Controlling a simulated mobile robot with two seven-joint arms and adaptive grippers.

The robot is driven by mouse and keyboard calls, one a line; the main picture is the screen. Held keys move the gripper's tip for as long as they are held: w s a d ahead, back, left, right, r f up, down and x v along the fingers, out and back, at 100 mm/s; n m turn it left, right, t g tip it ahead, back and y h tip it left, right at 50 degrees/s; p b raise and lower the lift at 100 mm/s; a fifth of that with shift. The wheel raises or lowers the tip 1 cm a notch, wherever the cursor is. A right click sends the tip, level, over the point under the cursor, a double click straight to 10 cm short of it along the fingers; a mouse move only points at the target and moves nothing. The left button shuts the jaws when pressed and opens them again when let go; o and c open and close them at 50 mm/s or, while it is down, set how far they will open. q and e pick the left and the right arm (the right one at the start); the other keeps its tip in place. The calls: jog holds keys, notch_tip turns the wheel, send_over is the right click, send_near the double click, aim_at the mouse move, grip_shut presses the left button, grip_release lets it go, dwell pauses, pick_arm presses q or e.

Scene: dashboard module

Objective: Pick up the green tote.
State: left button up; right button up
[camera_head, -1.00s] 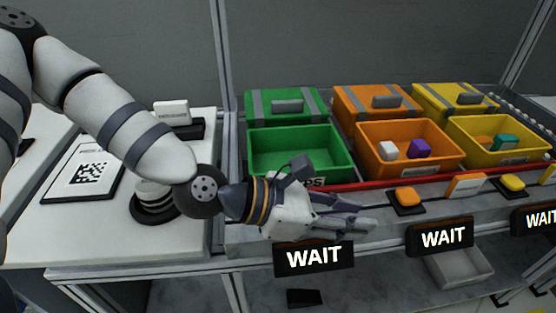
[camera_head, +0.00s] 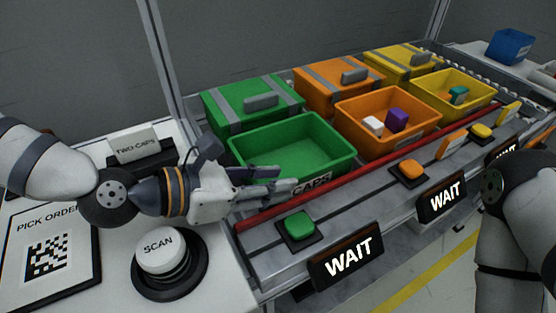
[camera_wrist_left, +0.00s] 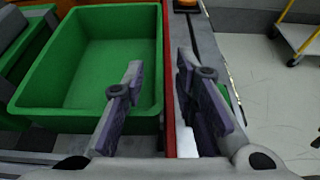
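The green tote (camera_head: 292,151) is an open, empty bin at the front left of the bin row, with a "CAPS" label on its front. It also shows in the left wrist view (camera_wrist_left: 110,60), upright on the bench. My left gripper (camera_head: 286,190) is at the tote's front left, its fingers by the front wall and partly hiding the label. In the left wrist view my left gripper (camera_wrist_left: 160,88) has its fingers apart with nothing held, one overlapping the tote and the other beyond the red rail. My right gripper is outside both views.
A lidded green box (camera_head: 245,100) stands behind the tote. An orange bin (camera_head: 390,120) with small blocks stands to its right. A red rail (camera_head: 340,177) runs along the front, with a green button (camera_head: 299,224) and WAIT signs before it. A SCAN button (camera_head: 163,250) is at left.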

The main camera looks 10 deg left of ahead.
aim_at(297, 177)
pick_arm(q)
jog(key=x, duration=0.7)
jog(key=shift+w, duration=0.1)
jog(key=shift+r, duration=0.1)
jog(key=shift+a, duration=0.1)
jog(key=shift+c, duration=0.6)
grip_shut()
